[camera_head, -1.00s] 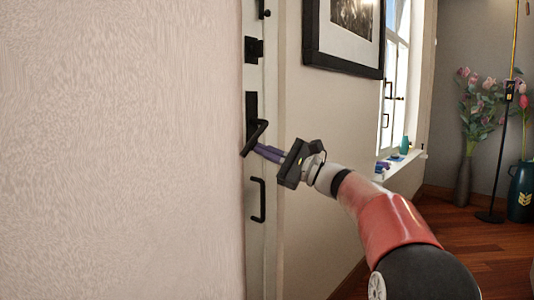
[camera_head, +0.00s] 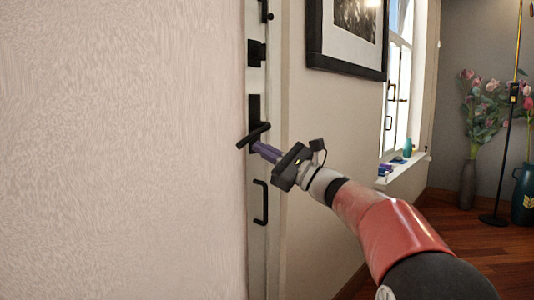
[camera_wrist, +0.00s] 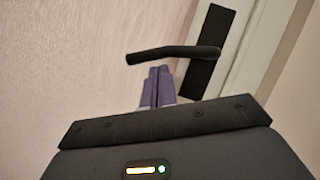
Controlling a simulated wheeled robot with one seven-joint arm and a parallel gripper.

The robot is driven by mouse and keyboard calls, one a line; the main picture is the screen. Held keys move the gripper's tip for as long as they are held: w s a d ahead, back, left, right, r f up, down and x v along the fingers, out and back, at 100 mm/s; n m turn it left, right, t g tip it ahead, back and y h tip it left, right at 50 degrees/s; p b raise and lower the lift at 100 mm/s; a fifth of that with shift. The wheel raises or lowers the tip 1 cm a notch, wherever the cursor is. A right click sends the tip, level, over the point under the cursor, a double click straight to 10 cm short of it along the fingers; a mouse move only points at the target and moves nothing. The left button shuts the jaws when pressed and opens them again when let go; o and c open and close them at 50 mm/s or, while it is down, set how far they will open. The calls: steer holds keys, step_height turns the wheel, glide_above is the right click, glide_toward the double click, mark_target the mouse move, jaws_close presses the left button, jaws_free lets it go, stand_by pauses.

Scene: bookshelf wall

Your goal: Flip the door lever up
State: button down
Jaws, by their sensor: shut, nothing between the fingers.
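The black door lever (camera_head: 253,135) sits on a dark upright plate on the narrow white door edge in the head view. It slants, with its left end lower than its right end. In the wrist view the lever (camera_wrist: 170,53) runs across above the fingertips, its right end at the dark plate (camera_wrist: 212,55). My gripper (camera_head: 258,147) has its purple fingers shut and empty, just below the lever. In the wrist view the shut fingertips (camera_wrist: 159,70) lie close under the lever's middle; whether they touch it I cannot tell.
A black pull handle (camera_head: 262,203) is below the lever, and a dark latch (camera_head: 257,53) is above it. A wide pale surface (camera_head: 120,150) fills the left. A framed picture (camera_head: 347,35) hangs to the right. Vases with flowers (camera_head: 469,185) stand far right.

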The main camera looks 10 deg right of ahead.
steer(key=m+t, duration=0.1)
steer(key=m, duration=0.1)
steer(key=a+r+m+h, duration=0.1)
steer(key=s+r+m+t, duration=0.1)
steer(key=m, duration=0.1)
steer(key=shift+a+m+t+h+p, duration=0.15)
steer(key=shift+m+t+h+p, duration=0.15)
steer(key=shift+h+p, duration=0.1)
steer(key=shift+r, duration=0.35)
steer(key=shift+a+r, duration=0.1)
steer(key=shift+r, duration=0.05)
